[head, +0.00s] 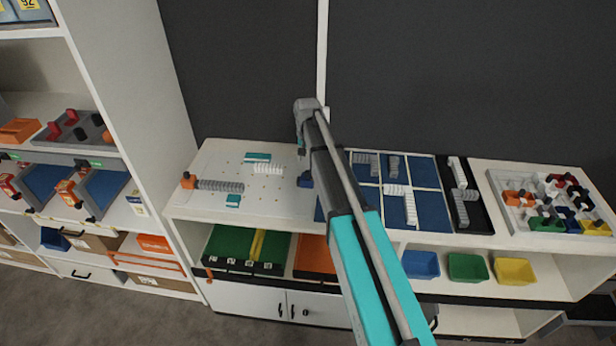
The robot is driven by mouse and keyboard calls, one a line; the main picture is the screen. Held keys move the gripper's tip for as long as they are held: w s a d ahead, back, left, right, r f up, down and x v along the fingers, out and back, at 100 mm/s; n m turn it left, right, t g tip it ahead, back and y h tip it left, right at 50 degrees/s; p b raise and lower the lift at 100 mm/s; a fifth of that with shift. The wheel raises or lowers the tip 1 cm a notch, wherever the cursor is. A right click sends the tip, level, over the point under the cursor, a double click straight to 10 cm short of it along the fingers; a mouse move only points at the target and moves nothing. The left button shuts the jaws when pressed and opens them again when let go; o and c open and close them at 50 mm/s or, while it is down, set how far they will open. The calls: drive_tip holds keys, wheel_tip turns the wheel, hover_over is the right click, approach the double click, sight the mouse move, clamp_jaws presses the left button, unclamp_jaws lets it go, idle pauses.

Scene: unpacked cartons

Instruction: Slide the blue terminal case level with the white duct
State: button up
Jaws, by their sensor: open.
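A small dark blue block (305,181), which looks like the blue terminal case, sits near the right side of the white perforated board (225,165). My arm partly covers the area to its right. A short white ribbed piece (268,168), likely the white duct, lies on the board to the left of the blue case and a little farther back. The two are apart. My gripper (301,152) points down above and just behind the blue case in the picture. It is open and seems empty. Its fingertips are small here, and their height over the board is hard to tell.
Teal pieces (257,157) lie behind the white piece and at the front (233,200). A grey ribbed strip with an orange end block (188,181) lies at left. A blue compartment tray (432,207) stands right, partly behind my arm. The board's front middle is clear.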

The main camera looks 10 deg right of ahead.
sight(307, 172)
drive_tip(key=shift+f+b, duration=3.3)
drive_tip(key=shift+f, duration=0.25)
clamp_jaws()
